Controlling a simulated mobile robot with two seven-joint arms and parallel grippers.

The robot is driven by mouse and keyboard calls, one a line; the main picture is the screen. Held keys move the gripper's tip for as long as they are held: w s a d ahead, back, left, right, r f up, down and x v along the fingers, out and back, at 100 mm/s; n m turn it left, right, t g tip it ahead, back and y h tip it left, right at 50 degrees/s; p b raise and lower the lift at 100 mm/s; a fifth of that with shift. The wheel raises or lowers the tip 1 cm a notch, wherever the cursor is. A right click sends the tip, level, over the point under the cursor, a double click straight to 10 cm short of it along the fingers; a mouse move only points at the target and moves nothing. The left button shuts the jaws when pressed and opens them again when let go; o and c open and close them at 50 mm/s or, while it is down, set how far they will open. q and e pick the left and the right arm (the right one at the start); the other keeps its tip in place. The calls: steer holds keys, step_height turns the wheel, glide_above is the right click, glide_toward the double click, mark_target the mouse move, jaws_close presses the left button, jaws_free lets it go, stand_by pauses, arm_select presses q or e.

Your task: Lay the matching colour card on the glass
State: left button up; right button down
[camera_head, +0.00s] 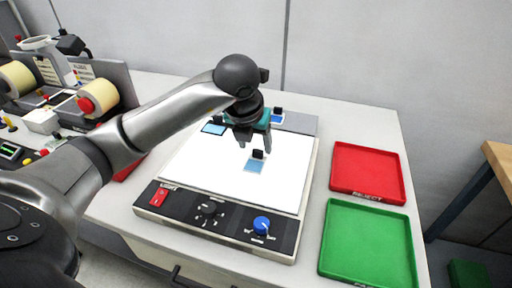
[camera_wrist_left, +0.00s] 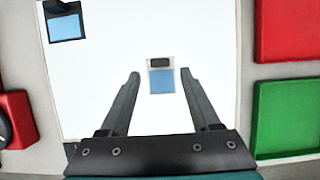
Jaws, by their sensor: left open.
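The glass (camera_head: 205,170) is a bright white lit panel on a light box. A blue card with a black tab (camera_head: 255,166) lies on it near the middle. In the left wrist view this card (camera_wrist_left: 161,82) shows between and just ahead of my fingertips. A light blue card with a dark border (camera_head: 213,128) lies at the glass's far left corner and shows in the left wrist view (camera_wrist_left: 66,26). Another blue card with a black tab (camera_head: 277,118) sits at the back, partly behind my gripper. My left gripper (camera_head: 256,142) is open and empty above the glass. My right gripper is out of view.
A red REJECT tray (camera_head: 368,192) and a green tray (camera_head: 335,268), both empty, lie right of the light box. Its front panel has a red switch (camera_head: 159,197) and a blue knob (camera_head: 261,225). The label rewinder (camera_head: 85,98) stands at the left.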

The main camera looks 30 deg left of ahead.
arm_select(q)
steer(key=p+v, duration=0.1)
steer(key=v, duration=0.7)
steer(key=shift+s+r, duration=0.15)
steer(key=shift+r, duration=0.05)
